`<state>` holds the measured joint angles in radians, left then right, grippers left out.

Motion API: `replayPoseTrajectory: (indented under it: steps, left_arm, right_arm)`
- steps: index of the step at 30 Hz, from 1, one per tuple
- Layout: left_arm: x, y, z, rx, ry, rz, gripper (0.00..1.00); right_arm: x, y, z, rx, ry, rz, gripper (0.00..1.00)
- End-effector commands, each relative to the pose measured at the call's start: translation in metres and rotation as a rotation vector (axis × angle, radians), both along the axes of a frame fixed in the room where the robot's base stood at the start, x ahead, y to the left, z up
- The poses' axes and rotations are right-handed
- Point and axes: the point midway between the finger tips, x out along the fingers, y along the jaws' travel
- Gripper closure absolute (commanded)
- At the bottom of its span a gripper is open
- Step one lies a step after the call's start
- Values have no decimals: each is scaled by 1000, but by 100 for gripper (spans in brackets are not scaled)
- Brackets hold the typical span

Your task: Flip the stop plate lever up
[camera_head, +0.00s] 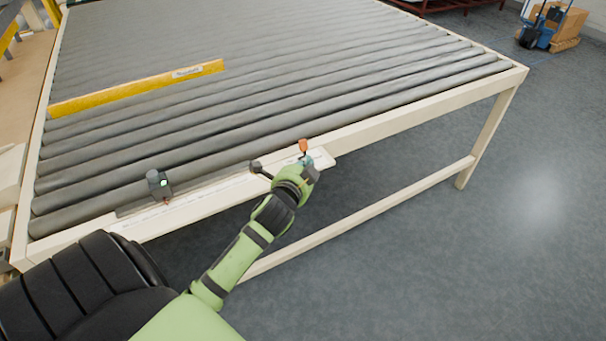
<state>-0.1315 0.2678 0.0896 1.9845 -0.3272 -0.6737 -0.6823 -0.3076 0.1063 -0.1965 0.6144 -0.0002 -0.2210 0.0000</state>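A small orange-tipped piece (303,146), which looks like the lever, stands roughly upright at the right end of the white scale rail on the table's front edge. My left gripper (309,166) is at this piece, just below its orange tip. The gripper is small here and partly hidden by my own wrist, so I cannot tell whether its fingers are open or shut, or whether they touch the lever. A dark round knob (256,166) sticks out just left of the gripper. My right gripper is not in view.
A roller table (420,118) with a cream frame fills the upper left. A yellow bar (140,88) lies across its rollers. A dark device with a green light (159,184) sits on the scale rail (205,196). Open grey floor (450,265) lies to the right.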

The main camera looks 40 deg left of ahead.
Motion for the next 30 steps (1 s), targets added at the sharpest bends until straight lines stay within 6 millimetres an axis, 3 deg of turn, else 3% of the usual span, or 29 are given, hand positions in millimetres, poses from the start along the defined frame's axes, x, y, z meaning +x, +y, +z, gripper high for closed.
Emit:
replayPoseTrajectory:
  steps: [6, 8, 18, 30]
  left_arm:
    - [-28, -11, 6, 0, 0, 0, 100]
    - [-31, -12, 7, 0, 0, -1, 100]
    - [-35, -14, 9, 0, 0, 0, 100]
    - [-35, -14, 2, -10, 10, 0, 100]
  right_arm:
    - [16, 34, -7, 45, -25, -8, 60]
    - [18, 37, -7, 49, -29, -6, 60]
    - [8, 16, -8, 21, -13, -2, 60]
    - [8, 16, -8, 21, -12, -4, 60]
